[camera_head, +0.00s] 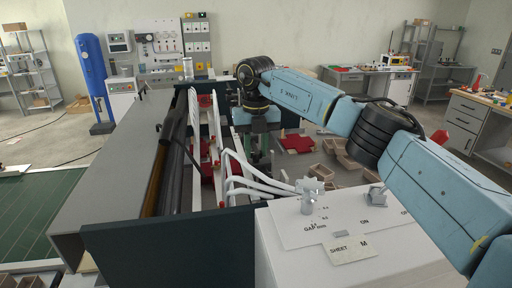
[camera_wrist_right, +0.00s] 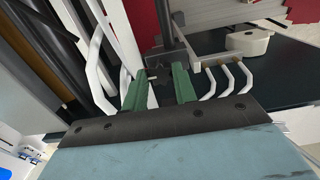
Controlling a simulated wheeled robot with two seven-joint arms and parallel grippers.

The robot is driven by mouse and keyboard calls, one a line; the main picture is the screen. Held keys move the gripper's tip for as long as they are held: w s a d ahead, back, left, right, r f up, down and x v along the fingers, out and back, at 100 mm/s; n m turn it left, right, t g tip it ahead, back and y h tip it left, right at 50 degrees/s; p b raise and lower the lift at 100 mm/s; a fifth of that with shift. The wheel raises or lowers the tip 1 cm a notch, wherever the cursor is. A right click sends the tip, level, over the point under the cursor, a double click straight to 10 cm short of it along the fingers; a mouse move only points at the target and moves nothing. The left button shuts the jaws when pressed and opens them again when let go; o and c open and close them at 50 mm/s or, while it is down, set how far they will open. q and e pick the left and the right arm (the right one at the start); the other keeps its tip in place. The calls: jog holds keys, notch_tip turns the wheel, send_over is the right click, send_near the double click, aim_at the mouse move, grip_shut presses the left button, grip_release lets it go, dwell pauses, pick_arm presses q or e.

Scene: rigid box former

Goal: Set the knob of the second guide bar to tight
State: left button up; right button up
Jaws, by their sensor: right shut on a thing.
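My right gripper (camera_head: 261,150) reaches down into the machine in the head view, partly hidden behind white bars. In the right wrist view its green fingers (camera_wrist_right: 160,84) are shut on a small dark knob-like part (camera_wrist_right: 168,56). The fingers hide most of it, and I cannot read its setting. Curved white guide bars (camera_head: 240,163) lie in front of the gripper. They also show in the right wrist view as a white bar (camera_wrist_right: 98,75) left of the fingers. I cannot tell which bar is the second. My left gripper is out of view.
A white control box (camera_head: 300,232) with a grey dial (camera_head: 309,196) stands at the front right. A dark side panel (camera_head: 175,240) and a long grey cover (camera_head: 105,150) border the machine. Red parts (camera_head: 297,143) and brown trays (camera_head: 345,158) lie beyond, to the right.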

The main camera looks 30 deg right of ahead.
aim_at(256, 152)
dwell(0.4)
jog(key=o, duration=1)
notch_tip(256, 152, up, 14)
jog(key=shift+f+b, duration=0.25)
jog(key=shift+b, duration=0.4)
jog(key=shift+f, duration=0.1)
